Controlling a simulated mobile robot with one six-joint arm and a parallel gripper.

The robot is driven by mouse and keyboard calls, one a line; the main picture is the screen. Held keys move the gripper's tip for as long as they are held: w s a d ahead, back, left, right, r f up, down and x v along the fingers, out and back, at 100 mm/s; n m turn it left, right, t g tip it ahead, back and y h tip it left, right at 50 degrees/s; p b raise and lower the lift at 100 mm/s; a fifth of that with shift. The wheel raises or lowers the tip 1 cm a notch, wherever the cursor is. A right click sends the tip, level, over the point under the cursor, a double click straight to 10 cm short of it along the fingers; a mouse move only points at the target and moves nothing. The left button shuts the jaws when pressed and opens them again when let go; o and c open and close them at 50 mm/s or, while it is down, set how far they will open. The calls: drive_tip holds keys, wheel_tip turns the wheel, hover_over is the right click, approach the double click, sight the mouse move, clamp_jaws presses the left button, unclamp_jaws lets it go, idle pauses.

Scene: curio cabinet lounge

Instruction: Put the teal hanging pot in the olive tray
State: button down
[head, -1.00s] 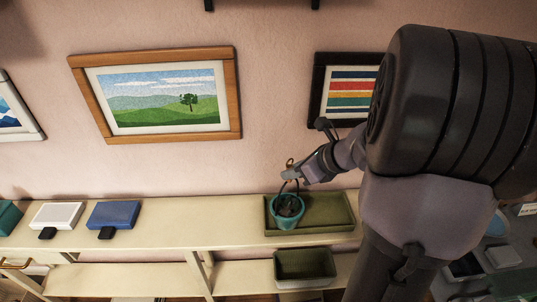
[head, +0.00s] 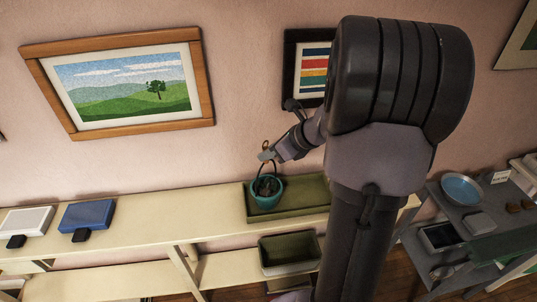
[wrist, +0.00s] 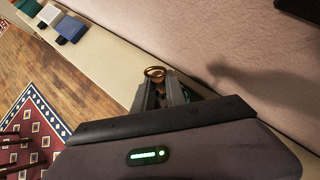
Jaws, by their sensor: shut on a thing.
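The teal hanging pot (head: 266,193) hangs upright with a dark plant inside, below a dark loop handle with a brass ring at its top. My gripper (head: 268,154) is shut on the handle near the ring. The brass ring (wrist: 154,72) shows at the fingertips in the wrist view, where the pot is mostly hidden. The olive tray (head: 308,196) lies on the cream shelf top by the wall. The pot is over the tray's left end; I cannot tell whether it touches the tray floor.
A deeper olive bin (head: 290,252) sits on the lower shelf. A blue box (head: 87,216) and a white box (head: 27,220) stand left on the cream shelf (head: 205,213). A grey shelf with a blue bowl (head: 462,190) is at the right.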

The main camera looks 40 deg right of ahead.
drive_tip(key=c, duration=1.4)
unclamp_jaws()
drive_tip(key=shift+f, duration=0.1)
drive_tip(key=shift+o, duration=0.2)
